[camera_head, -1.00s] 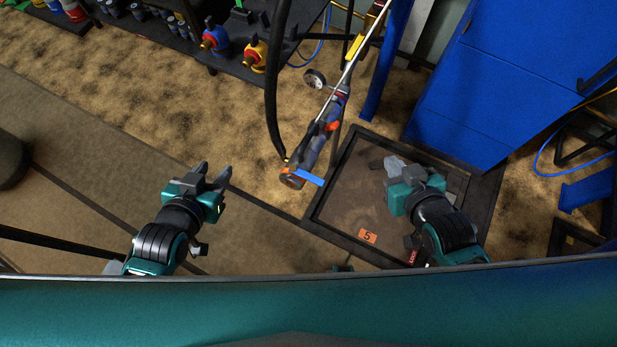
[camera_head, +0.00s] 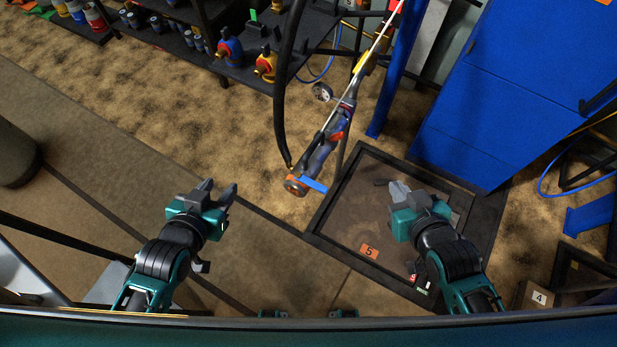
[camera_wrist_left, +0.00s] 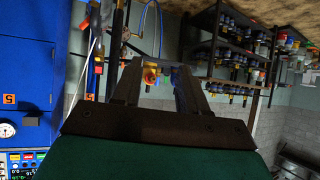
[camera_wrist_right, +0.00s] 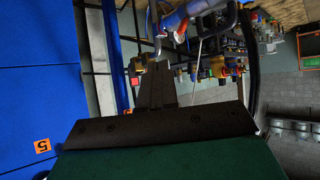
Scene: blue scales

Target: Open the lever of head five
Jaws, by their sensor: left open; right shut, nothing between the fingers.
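A filling head (camera_head: 318,158) with a grey-blue body and an orange end hangs over the left edge of a platform scale (camera_head: 335,228). A flat blue lever (camera_head: 313,184) sticks out to the right near its orange end. The platform bears an orange label "5" (camera_head: 369,251). My left gripper (camera_head: 216,188) is open and empty, left of the head and apart from it. My right gripper (camera_head: 398,190) is shut and empty above the platform, right of the lever and apart from it. The right wrist view shows part of a blue and red head (camera_wrist_right: 190,14) at the top.
A thick black hose (camera_head: 281,100) hangs down beside the head. A blue cabinet (camera_head: 490,80) stands behind the scale to the right. Dark shelves with red-blue and yellow-red valves (camera_head: 265,67) are at the back. A label "4" (camera_head: 539,298) shows at the lower right.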

